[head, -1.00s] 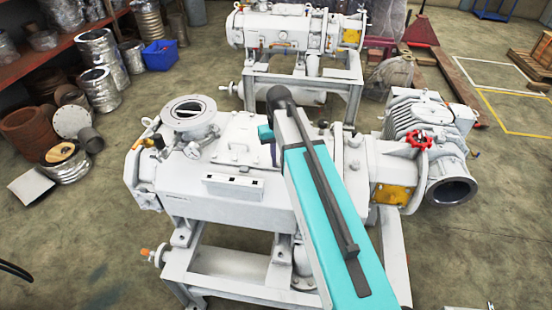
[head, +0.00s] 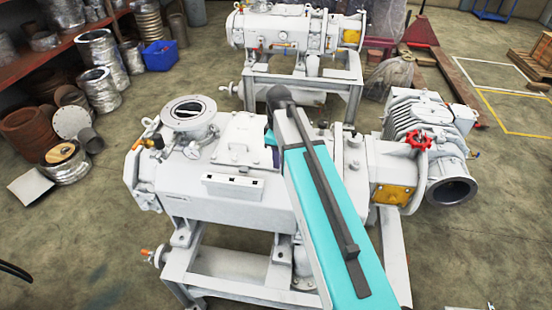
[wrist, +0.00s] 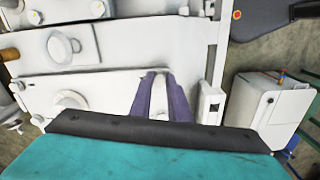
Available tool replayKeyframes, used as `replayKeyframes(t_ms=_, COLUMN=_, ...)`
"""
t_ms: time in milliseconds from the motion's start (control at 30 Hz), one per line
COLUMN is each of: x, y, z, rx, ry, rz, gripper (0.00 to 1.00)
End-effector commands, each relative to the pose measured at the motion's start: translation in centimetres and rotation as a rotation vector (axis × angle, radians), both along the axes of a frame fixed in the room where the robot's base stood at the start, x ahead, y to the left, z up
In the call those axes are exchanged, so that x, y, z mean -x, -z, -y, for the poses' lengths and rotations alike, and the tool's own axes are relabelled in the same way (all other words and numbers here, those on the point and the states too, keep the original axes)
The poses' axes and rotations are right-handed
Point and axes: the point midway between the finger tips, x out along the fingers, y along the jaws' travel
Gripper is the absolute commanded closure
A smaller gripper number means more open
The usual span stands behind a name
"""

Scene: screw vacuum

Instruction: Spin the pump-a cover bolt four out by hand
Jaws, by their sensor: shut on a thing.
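The near white pump (head: 180,205) stands on a white frame, with a square cover plate (head: 240,140) on its top. My arm reaches over the pump to the right side of that plate. In the wrist view my gripper (wrist: 161,73) has its two purple fingers close together, pointing at a pale surface beside a plate with a round knob (wrist: 70,101). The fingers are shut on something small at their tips. The cover bolt itself is hidden by the fingers there. In the head view my arm hides most of the gripper; only a bit of purple shows.
A round open flange (head: 188,113) stands left of the cover. A red handwheel (head: 418,139) and a finned motor (head: 420,110) are at the right end. A second white pump (head: 290,30) stands behind. Metal drums (head: 97,90) and a blue bin (head: 160,54) are at the left.

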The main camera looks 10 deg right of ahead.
Motion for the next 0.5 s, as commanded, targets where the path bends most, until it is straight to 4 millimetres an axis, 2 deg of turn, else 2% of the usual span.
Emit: replayKeyframes(t_ms=500, x=-0.31, y=0.15, z=-0.01, rx=0.002, ry=-0.466, rz=0.008, gripper=1.0)
